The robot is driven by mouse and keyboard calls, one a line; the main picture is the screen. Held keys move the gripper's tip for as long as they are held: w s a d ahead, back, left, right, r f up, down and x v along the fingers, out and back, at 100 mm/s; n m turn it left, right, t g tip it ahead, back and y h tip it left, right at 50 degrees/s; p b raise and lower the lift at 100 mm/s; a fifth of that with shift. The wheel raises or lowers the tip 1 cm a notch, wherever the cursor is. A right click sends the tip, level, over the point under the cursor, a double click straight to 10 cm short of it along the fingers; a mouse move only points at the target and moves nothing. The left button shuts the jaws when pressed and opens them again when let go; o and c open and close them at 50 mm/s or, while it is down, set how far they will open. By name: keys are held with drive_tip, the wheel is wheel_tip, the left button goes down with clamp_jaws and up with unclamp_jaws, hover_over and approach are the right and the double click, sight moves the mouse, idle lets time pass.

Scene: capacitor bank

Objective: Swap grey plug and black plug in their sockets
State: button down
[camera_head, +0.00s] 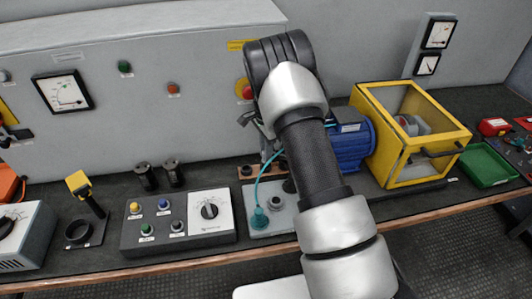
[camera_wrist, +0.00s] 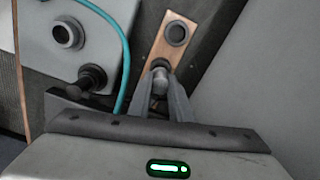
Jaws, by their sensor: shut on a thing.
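In the wrist view my gripper (camera_wrist: 161,86) is shut on the grey plug (camera_wrist: 160,74). The plug is at the near hole of a wooden strip (camera_wrist: 167,50); whether it is seated or just above cannot be told. The strip's other hole, a dark-ringed socket (camera_wrist: 176,33), looks empty. The black plug (camera_wrist: 92,77) stands in the grey socket box to the left, beside an empty round socket (camera_wrist: 67,33). In the head view the socket box (camera_head: 286,221) is partly hidden by my arm, and the wooden strip (camera_head: 262,171) shows behind it.
A teal cable (camera_wrist: 126,52) runs close to the left of my gripper, ending in a teal plug (camera_head: 260,219) on the box. A blue motor (camera_head: 352,148) and a yellow-framed case (camera_head: 403,173) stand right. A control box (camera_head: 180,229) stands left.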

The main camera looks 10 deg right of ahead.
drive_tip(key=shift+f+b, duration=0.8)
drive_tip(key=shift+f, duration=0.5)
drive_tip(key=c, duration=1.5)
unclamp_jaws()
drive_tip(key=shift+c, duration=0.2)
